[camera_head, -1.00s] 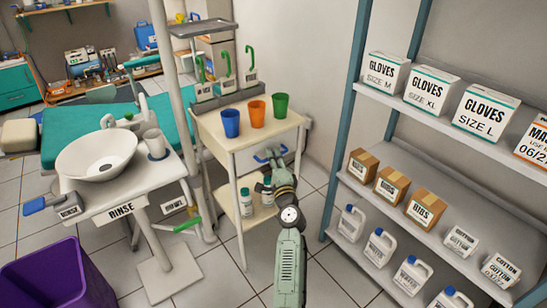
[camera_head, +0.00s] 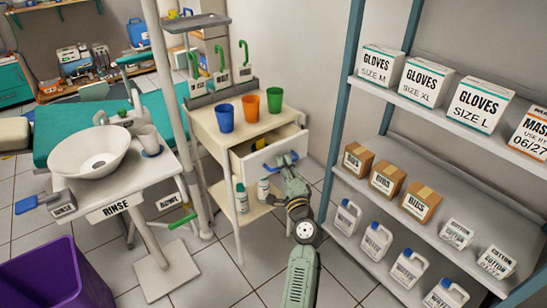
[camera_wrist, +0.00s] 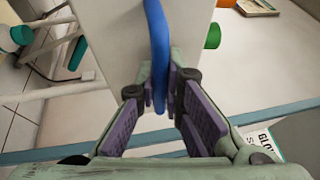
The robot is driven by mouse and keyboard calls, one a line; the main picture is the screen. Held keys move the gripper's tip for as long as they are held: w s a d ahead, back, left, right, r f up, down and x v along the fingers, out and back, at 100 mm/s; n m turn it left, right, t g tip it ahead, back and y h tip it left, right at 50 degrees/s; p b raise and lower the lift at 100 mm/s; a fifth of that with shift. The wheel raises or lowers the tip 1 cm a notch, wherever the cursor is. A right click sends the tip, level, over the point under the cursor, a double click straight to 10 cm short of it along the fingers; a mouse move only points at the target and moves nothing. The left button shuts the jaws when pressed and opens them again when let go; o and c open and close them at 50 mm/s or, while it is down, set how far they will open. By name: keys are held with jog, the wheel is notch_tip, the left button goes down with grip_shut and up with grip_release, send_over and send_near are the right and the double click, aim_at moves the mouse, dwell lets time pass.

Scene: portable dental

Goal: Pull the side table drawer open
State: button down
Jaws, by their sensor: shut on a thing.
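The cream side table (camera_head: 205,122) stands in the middle of the head view. Its drawer (camera_head: 268,157) is pulled part way out, and a yellow item (camera_head: 259,144) shows inside. My gripper (camera_head: 286,163) is at the drawer front, shut on the blue handle (camera_head: 293,155). In the wrist view the blue handle (camera_wrist: 158,50) runs between the two purple-padded fingers of my gripper (camera_wrist: 160,88), in front of the pale drawer front (camera_wrist: 110,35). The far inside of the drawer is hidden.
Blue (camera_head: 224,118), orange (camera_head: 250,108) and green (camera_head: 275,94) cups stand on the table top. Bottles (camera_head: 242,196) stand on its lower shelf. A shelf unit (camera_head: 420,125) with boxes is on the right, a rinse stand (camera_head: 130,180) on the left.

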jog(key=s+d+b, duration=0.2)
jog(key=s+d, duration=0.5)
jog(key=s, duration=0.2)
jog(key=shift+s, duration=0.3)
jog(key=c, duration=1.7)
grip_release()
jog(key=v, duration=0.7)
jog(key=shift+s+d, duration=0.1)
jog(key=shift+s, duration=0.15)
